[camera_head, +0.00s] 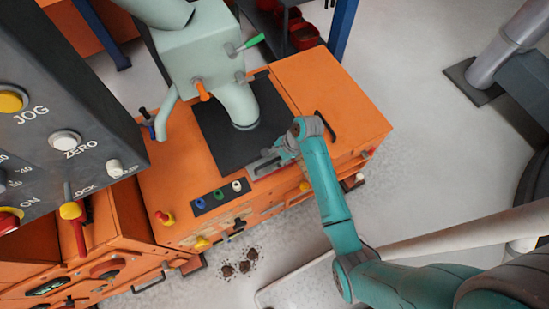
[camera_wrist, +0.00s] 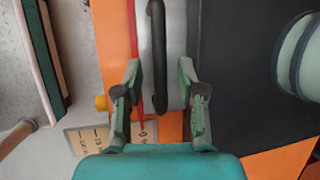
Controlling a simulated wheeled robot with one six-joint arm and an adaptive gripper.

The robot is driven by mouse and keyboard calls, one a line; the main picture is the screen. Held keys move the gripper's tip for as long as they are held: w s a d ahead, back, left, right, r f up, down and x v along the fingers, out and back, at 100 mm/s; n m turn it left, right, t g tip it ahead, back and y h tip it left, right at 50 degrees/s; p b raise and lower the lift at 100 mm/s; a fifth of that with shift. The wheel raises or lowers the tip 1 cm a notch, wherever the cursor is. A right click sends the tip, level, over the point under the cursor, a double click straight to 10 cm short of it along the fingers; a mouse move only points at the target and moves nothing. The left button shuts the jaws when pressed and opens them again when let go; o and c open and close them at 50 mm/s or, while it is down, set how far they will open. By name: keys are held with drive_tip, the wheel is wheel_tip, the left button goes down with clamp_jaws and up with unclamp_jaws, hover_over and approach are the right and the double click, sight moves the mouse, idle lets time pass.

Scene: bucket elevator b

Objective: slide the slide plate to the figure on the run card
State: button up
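The slide plate (camera_wrist: 176,40) is a grey metal strip beside a dark panel, with a red line along its left edge. Its black bar handle (camera_wrist: 158,60) runs lengthwise in the wrist view. My gripper (camera_wrist: 160,75) is open, one finger each side of the handle, with gaps on both sides. In the head view my gripper (camera_head: 277,156) is over the grey plate (camera_head: 263,165) at the front of the orange machine. A scale card (camera_wrist: 88,140) with tick marks lies at lower left in the wrist view, its figures hard to read. I cannot identify a run card.
A pale green spout (camera_head: 240,105) stands on the dark panel (camera_head: 215,130). A grey control box (camera_head: 60,120) fills the left. Dark lumps (camera_head: 236,267) lie on the floor.

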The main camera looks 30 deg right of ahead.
clamp_jaws()
drive_tip(key=shift+s, duration=0.1)
drive_tip(key=s, duration=0.5)
drive_tip(key=shift+o, duration=0.6)
unclamp_jaws()
